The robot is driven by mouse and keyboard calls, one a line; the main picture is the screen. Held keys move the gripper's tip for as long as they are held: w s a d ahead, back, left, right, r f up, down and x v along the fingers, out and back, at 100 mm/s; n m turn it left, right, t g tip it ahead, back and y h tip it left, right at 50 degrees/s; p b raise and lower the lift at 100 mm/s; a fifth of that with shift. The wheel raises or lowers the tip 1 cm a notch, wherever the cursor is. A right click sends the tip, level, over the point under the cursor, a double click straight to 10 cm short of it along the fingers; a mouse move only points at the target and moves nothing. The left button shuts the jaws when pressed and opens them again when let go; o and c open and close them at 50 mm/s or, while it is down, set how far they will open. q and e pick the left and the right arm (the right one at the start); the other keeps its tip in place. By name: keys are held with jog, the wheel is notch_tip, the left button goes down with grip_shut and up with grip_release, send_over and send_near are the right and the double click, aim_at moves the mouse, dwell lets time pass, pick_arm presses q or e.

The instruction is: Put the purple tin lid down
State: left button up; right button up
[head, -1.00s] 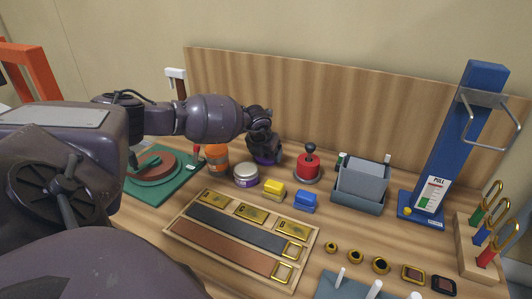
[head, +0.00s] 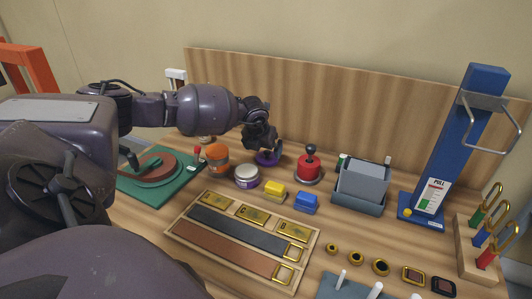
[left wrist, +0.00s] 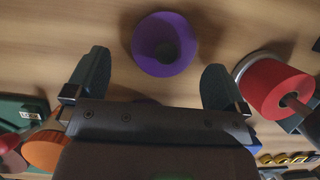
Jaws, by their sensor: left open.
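The purple tin lid (head: 267,160) lies on the wooden table at the back, right of the purple-banded tin (head: 246,182). In the left wrist view the lid (left wrist: 148,45) is round, with a dark middle, just beyond and between my fingertips. My left gripper (head: 262,144) is just above the lid, partly covering it in the head view. In the left wrist view the gripper's fingers (left wrist: 155,82) are spread wide, with nothing between them. My right gripper is not in view.
A red stamp-like piece with a black knob (head: 308,168) stands right of the lid. An orange tin (head: 217,158) is to the left. Yellow (head: 275,189) and blue (head: 306,202) blocks lie in front. A wooden panel (head: 330,110) rises behind.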

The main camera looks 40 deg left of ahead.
pick_arm(q)
jog(key=v, duration=0.8)
jog(key=shift+d+r, duration=0.15)
jog(key=shift+r, duration=0.15)
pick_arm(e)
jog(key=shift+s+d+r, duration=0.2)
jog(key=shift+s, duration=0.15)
pick_arm(q)
jog(key=shift+w, duration=0.15)
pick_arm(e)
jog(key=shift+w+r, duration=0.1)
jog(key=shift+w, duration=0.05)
